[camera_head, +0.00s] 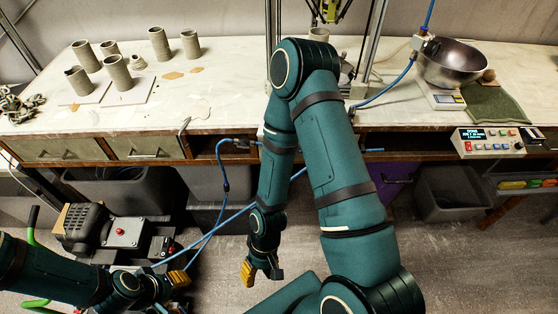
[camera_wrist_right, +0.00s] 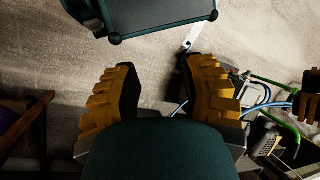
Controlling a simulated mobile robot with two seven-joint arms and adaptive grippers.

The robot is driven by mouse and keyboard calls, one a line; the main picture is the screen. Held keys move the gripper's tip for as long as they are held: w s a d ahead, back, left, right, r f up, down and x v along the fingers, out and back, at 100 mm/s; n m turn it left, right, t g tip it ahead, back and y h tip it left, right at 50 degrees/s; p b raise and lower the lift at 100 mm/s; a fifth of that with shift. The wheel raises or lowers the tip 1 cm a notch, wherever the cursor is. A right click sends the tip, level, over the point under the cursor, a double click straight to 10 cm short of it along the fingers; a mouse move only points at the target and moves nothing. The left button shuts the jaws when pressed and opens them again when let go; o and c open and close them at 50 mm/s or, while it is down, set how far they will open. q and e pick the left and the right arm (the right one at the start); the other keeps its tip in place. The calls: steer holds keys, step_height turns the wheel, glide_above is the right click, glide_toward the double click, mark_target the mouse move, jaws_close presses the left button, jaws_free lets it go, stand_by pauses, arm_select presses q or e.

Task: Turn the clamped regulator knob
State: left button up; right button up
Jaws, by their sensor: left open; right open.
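I cannot single out the regulator knob for certain. A small fitting (camera_head: 418,43) on a blue hose stands at the back right, beside the metal bowl, and another hose fitting (camera_head: 241,144) sits at the bench's front edge. My right gripper (camera_head: 260,274) hangs low over the floor in front of the bench, pointing down.
Clay cylinders (camera_head: 118,72) stand on the bench top (camera_head: 230,90). A metal bowl (camera_head: 452,62) sits on a scale (camera_head: 440,97) at right, with a control box (camera_head: 488,142) at the front edge. Grey bins (camera_head: 447,192) stand beneath. Blue hoses (camera_head: 212,236) cross between my arms.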

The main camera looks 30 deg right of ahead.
steer(key=s+a+r+m+g+y+b, duration=0.1)
steer(key=s+a+m+g+y, duration=0.1)
steer(key=s+m+g+y, duration=0.45)
steer(key=w+d+r+m+t+y+b, duration=0.15)
steer(key=w+d+m+t, duration=0.35)
steer(key=w+m+t, duration=0.6)
steer(key=w+d+r+m+t+y+b, duration=0.1)
steer(key=w+d+r+m+t+y, duration=0.15)
steer(key=w+d+m+t, duration=0.8)
steer(key=s+d+f+m+t+h, duration=0.3)
steer(key=d+m+t+h, duration=0.4)
steer(key=d+t+h, duration=0.5)
steer(key=shift+g+h, duration=0.65)
steer(key=shift+g, duration=0.05)
steer(key=a+x, duration=0.1)
steer(key=x, duration=0.3)
steer(key=b+x, duration=0.1)
steer(key=x, duration=0.4)
steer(key=a+x, duration=0.1)
steer(key=x, duration=0.4)
steer(key=shift+a+b, duration=0.3)
steer(key=shift+f, duration=0.1)
jaws_close()
